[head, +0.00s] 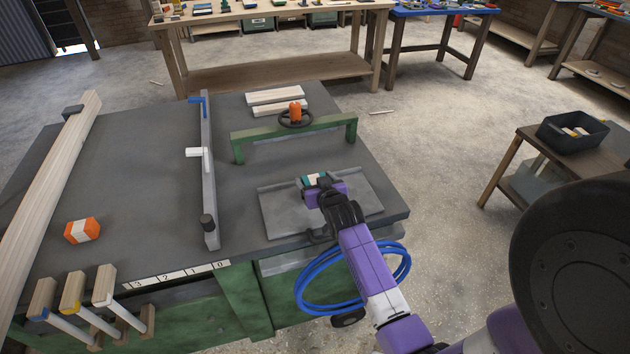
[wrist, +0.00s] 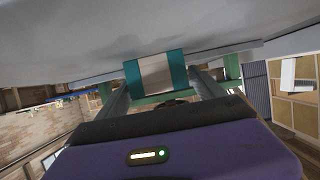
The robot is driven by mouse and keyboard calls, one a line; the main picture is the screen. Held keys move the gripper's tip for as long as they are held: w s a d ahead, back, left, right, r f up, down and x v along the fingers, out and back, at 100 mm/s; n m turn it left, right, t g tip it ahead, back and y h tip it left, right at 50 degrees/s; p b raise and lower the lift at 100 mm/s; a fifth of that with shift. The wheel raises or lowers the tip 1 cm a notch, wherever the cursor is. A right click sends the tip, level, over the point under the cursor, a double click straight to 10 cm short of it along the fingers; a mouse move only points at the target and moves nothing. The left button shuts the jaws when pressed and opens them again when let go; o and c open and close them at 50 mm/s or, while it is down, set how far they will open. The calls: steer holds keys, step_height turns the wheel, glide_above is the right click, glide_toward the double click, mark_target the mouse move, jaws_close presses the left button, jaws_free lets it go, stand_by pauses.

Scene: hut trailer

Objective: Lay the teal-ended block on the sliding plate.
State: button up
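The teal-ended block (head: 314,180), pale in the middle with teal at both ends, is over the far middle part of the grey sliding plate (head: 278,218), near the right end of the bench. My gripper (head: 320,188) comes in from the front right. In the wrist view the block (wrist: 156,74) sits between my two fingertips (wrist: 158,82), with one finger at each teal end, so the gripper looks shut on it. The grey plate surface (wrist: 80,50) is right against the block there. Whether the block bears on it or hovers just above is hard to tell.
A green bridge frame (head: 262,134) with a dark handwheel and orange piece stands behind the plate. A grey fence (head: 208,160) is to the left. An orange-ended block (head: 82,230) lies at far left. A blue hose coil (head: 300,290) hangs at the bench front.

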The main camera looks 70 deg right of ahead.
steer(key=shift+r, duration=0.1)
steer(key=shift+r, duration=0.15)
steer(key=v, duration=1.1)
steer(key=shift+s+a, duration=0.2)
steer(key=shift+a, duration=0.15)
steer(key=a+f+n+t+y, duration=0.1)
steer(key=a+n+t+y, duration=0.1)
steer(key=a, duration=1.1)
steer(key=s+a+r+n+t+y, duration=0.2)
steer(key=s+a+r+n+y, duration=0.2)
steer(key=s+a, duration=0.4)
steer(key=s+a+r+n+t+y, duration=0.1)
steer(key=s+a+r+n+y, duration=0.2)
steer(key=a, duration=1)
steer(key=s+r+y, duration=0.1)
steer(key=s+r, duration=0.2)
steer(key=s, duration=0.2)
steer(key=shift+a+n+t, duration=0.4)
